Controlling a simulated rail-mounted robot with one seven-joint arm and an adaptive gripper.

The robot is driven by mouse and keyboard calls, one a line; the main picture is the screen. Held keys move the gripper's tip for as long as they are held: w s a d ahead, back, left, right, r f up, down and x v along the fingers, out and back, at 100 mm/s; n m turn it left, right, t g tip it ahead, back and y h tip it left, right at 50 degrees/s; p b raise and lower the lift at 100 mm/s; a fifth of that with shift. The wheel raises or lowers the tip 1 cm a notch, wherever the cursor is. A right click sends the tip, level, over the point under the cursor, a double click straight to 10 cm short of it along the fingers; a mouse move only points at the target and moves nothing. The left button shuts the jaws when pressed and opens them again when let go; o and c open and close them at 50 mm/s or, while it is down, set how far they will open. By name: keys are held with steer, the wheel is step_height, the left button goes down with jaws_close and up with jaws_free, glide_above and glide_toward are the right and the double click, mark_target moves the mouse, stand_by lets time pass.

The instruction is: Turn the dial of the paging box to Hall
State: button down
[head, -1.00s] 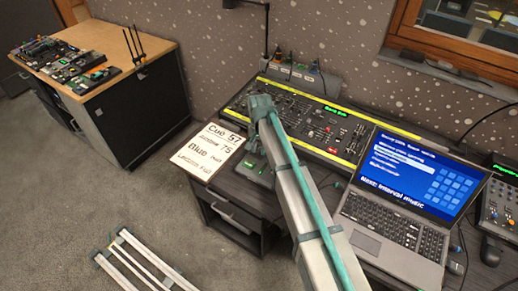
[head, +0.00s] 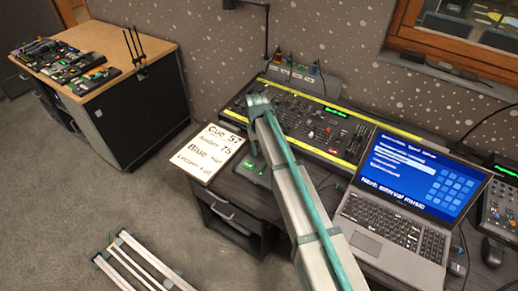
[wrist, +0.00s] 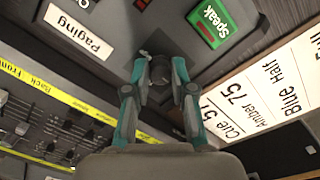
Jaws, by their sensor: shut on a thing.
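The paging box is a dark box in the wrist view (wrist: 118,22), with a white "Paging" label (wrist: 78,28) and a green "Speak" button (wrist: 212,22). Its small dark dial (wrist: 160,76) is between the fingertips of my gripper (wrist: 160,68). My gripper is shut on the dial, one finger on each side. The dial's pointer and the position names around it cannot be read here. In the head view the box (head: 258,172) is small beside the cue card, partly hidden by my arm.
A white cue card (head: 214,152) lies beside the box at the left. The lighting desk with faders (head: 300,124) and yellow edge strips is behind. An open laptop (head: 405,200) stands at the right. A wooden-topped cabinet (head: 150,50) stands apart at the left.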

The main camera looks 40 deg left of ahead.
mark_target(258, 150)
stand_by(0.3)
steer(key=c, duration=1)
jaws_free()
steer(key=r, duration=1.2)
steer(key=shift+s+a, duration=0.15)
steer(key=shift+s, duration=0.05)
